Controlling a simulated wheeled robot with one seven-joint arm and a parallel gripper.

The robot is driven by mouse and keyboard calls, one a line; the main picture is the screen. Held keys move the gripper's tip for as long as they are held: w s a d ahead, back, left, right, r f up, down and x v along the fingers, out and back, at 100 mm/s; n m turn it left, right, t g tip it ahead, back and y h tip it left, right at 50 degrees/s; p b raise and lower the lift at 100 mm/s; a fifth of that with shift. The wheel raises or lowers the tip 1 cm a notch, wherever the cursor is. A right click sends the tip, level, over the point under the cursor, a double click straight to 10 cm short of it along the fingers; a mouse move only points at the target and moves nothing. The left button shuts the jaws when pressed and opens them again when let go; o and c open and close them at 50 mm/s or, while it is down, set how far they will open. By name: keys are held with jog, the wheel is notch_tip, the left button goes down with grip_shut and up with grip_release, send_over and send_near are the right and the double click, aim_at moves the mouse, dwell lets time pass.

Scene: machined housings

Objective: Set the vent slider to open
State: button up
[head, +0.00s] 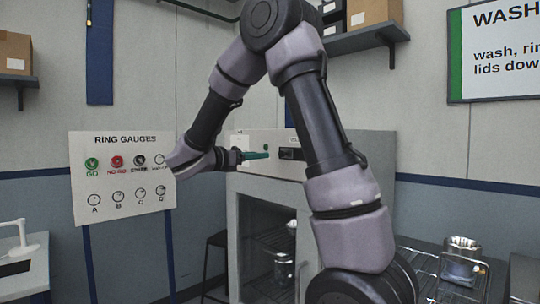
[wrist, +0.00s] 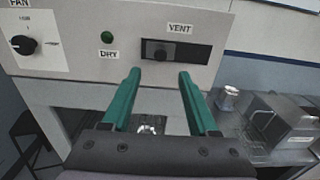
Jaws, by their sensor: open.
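The vent slider (wrist: 160,51) is a dark knob in a black slot plate (wrist: 188,54) under the label VENT on the grey cabinet front. The knob sits at the left part of the slot. The slot also shows in the head view (head: 291,154), partly hidden by my arm. My gripper (wrist: 158,75) has two green fingers, spread open and empty, reaching toward the panel just below the slot in the wrist view. In the head view my gripper (head: 256,155) points right at the cabinet front, left of the slot. I cannot tell whether the fingers touch the panel.
Left of the slot are a green DRY light (wrist: 107,37) and a FAN dial (wrist: 23,45). The cabinet's open chamber (head: 268,240) holds metal parts on a rack. A wire rack (head: 425,268) with a metal housing (head: 459,262) stands right. A RING GAUGES board (head: 122,177) stands left.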

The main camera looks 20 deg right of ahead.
aim_at(280, 153)
jog(key=x, duration=0.9)
jog(key=shift+d, duration=0.2)
jog(key=shift+c, duration=0.3)
jog(key=shift+f, duration=0.1)
grip_shut()
dwell(0.7)
